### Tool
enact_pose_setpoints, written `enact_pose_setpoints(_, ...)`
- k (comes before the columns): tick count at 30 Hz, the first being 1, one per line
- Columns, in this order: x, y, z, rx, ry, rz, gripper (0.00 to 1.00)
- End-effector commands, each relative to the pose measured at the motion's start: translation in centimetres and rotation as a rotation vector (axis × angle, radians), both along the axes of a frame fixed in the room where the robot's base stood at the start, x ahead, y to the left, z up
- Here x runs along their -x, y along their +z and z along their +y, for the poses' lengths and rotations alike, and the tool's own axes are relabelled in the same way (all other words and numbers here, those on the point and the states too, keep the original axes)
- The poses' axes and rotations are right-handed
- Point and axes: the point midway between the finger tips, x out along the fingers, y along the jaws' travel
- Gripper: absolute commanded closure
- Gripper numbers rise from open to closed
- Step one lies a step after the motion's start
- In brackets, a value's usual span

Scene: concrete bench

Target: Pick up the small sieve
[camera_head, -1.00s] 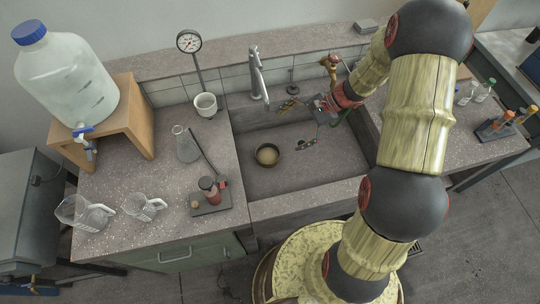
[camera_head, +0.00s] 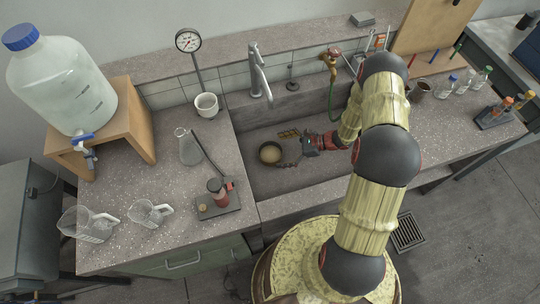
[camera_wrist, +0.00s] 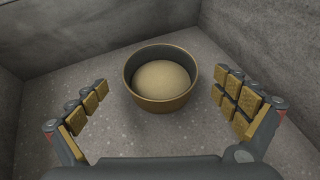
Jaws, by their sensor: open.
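The small sieve (camera_head: 270,152) is a round, brassy-rimmed cup with a pale tan inside, resting on the floor of the sink. In the wrist view the sieve (camera_wrist: 161,79) lies ahead of my gripper, in the middle between the two spread fingers. My gripper (camera_wrist: 168,108) is open and empty, with padded fingers to the left and right of the sieve and apart from it. In the head view my gripper (camera_head: 287,148) is low in the sink, just right of the sieve. Whether the tan inside is mesh or contents I cannot tell.
The grey sink walls (camera_wrist: 262,38) rise behind and beside the sieve. A metal tap (camera_head: 260,75) stands over the sink's back edge. A burner-like device (camera_head: 217,192) and a flask (camera_head: 188,147) stand on the left counter. The sink floor around the sieve is clear.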

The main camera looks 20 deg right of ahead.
Motion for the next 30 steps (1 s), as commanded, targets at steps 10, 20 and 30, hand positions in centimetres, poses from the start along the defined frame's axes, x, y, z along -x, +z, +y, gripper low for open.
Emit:
enact_pose_setpoints(10, -1.5, -2.0, 3.6, 0.000, 0.003, -0.001, 0.01)
enact_pose_setpoints(20, -1.6, -1.9, 3.8, 0.001, 0.000, 0.000, 0.05)
enact_pose_setpoints(30, -1.6, -1.9, 3.7, 0.001, 0.001, 0.000, 0.24)
